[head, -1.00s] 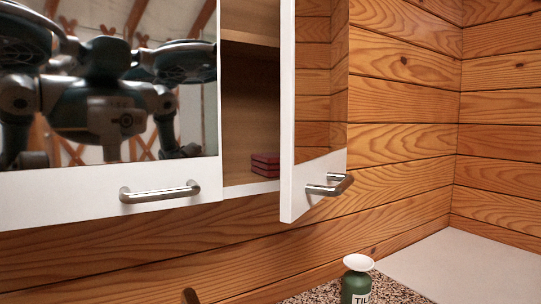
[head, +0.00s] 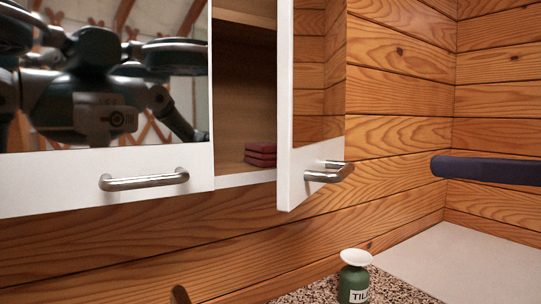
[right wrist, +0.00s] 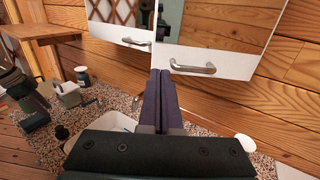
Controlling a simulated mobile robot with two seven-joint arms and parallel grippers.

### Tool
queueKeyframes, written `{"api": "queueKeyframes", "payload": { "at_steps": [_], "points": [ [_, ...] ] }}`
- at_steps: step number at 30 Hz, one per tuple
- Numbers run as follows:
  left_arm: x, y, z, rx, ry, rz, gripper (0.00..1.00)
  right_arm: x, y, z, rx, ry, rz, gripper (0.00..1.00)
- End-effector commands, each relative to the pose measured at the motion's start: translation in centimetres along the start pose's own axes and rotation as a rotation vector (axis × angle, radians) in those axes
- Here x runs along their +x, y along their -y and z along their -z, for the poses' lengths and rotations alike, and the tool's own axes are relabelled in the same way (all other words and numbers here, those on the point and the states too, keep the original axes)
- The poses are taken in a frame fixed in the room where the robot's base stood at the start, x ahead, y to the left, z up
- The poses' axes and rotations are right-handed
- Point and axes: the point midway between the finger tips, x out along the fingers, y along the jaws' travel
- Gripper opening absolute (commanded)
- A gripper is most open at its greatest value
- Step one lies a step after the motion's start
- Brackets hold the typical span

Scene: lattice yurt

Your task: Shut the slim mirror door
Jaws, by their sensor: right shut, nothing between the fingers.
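The slim mirror door (head: 300,140) stands ajar in the head view, swung out from the cabinet, with a white frame and a bar handle (head: 328,173) low on it. Its mirror reflects the wood wall. In the right wrist view the door (right wrist: 258,62) and its handle (right wrist: 192,69) show beyond my fingers. My right gripper (head: 440,166) comes in from the right as a dark bar, apart from the door and to the right of its handle. Its fingers (right wrist: 161,75) are together and empty in the right wrist view. My left gripper is not in view.
A wider mirror door (head: 105,180) with a bar handle is to the left and reflects my body. Small red boxes (head: 260,154) lie inside the open cabinet. A green bottle (head: 354,280) with a white top stands on the speckled counter (head: 395,290) below.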

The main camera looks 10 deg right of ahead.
Motion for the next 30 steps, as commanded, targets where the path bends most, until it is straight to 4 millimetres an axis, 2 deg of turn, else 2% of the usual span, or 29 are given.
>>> {"api": "queueKeyframes", "payload": {
  "at_steps": [7, 12, 18, 24, 30],
  "points": [
    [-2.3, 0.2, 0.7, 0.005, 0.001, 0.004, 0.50, 4.2, 0.0, -0.8, 0.004, 0.008, -0.001, 0.00],
    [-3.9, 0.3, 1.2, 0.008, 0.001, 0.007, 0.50, 8.0, 0.0, -0.8, 0.008, 0.009, 0.001, 0.00],
    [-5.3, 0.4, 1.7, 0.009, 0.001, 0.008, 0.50, 11.5, 0.0, -0.7, 0.008, 0.007, 0.000, 0.00],
    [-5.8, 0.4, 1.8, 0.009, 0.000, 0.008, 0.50, 13.2, 0.0, -0.3, 0.007, 0.005, 0.001, 0.00],
    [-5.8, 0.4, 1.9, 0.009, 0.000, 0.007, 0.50, 13.5, 0.0, -0.1, 0.006, 0.004, 0.001, 0.00]
  ]
}}
